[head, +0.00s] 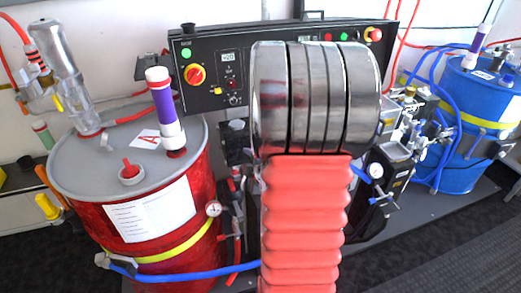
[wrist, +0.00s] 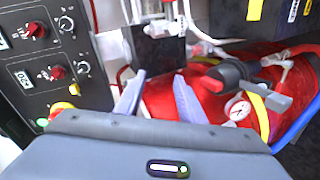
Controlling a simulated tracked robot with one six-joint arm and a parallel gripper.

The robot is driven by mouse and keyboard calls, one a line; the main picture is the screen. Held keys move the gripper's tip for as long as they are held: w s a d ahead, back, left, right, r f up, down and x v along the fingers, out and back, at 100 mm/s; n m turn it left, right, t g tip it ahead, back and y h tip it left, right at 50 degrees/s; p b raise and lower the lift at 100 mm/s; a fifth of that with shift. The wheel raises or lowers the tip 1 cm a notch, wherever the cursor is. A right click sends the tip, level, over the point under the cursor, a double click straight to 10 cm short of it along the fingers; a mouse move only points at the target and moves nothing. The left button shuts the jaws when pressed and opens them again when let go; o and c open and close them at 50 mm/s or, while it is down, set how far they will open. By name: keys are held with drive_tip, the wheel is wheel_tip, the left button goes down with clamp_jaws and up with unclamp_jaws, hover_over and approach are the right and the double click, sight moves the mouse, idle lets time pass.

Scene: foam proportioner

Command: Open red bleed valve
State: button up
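In the wrist view, a black valve with a red tip and a grey lever (wrist: 232,74) is close by, in front of the red drum. It may be the bleed valve; I cannot be sure which part that is. My gripper (wrist: 158,97) is open, with two pale fingers apart and nothing held between them. The valve lies to the right of the right finger, not between the fingers. A round gauge (wrist: 237,107) sits just below the valve. In the head view my arm hides my gripper, and the valve cannot be made out clearly there.
The red drum (head: 90,218) stands left, with a gauge (head: 213,208) and a blue hose (head: 190,274) at its side. A black control panel (head: 222,95) is behind; its knobs show left in the wrist view (wrist: 45,75). A blue drum (head: 470,112) stands right.

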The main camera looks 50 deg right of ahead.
drive_tip(key=s+d+f+n+t+h, duration=0.1)
drive_tip(key=s+d+f+t, duration=0.1)
drive_tip(key=s, duration=0.4)
drive_tip(key=s+d+f+n+t+h, duration=0.1)
drive_tip(key=s+d+f+t+h, duration=0.1)
drive_tip(key=s+d+f, duration=0.2)
drive_tip(key=s+d, duration=0.1)
drive_tip(key=s, duration=0.1)
drive_tip(key=shift+s+f+n, duration=0.2)
drive_tip(key=shift+s+n, duration=0.15)
drive_tip(key=shift+n, duration=0.05)
drive_tip(key=shift+w, duration=0.15)
drive_tip(key=x, duration=1.3)
drive_tip(key=shift+w+d, duration=0.2)
drive_tip(key=shift+w, duration=0.05)
clamp_jaws()
drive_tip(key=shift+a, duration=0.15)
